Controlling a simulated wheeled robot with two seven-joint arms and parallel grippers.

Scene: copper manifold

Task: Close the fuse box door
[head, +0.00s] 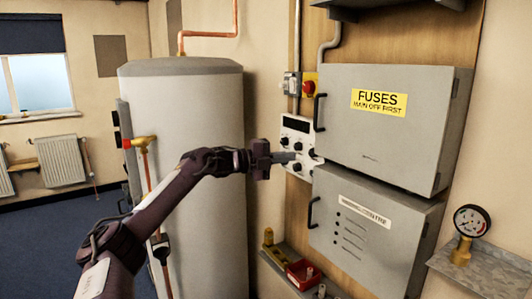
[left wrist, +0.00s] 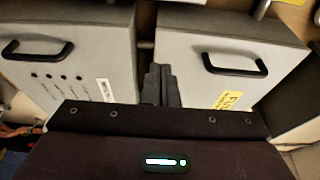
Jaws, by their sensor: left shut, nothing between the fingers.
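The grey fuse box (head: 345,92) hangs on the wooden board at the right, with a yellow FUSES label (head: 379,102) on its front door. The door looks flush with the box, with no gap that I can make out. Its black handle (head: 319,112) is on the left edge. The handle also shows in the left wrist view (left wrist: 235,68). My left gripper (head: 290,157) is shut and empty, below and left of the handle, in front of the white control panel. Its closed fingers (left wrist: 160,82) point between the two boxes in the left wrist view. My right gripper is out of view.
A second grey box (head: 365,245) with a black handle hangs just below. The white control panel (head: 297,130) with knobs is left of the boxes. A large grey tank (head: 205,110) stands left. A red tray (head: 303,273) sits on a low shelf; a gauge (head: 472,221) stands right.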

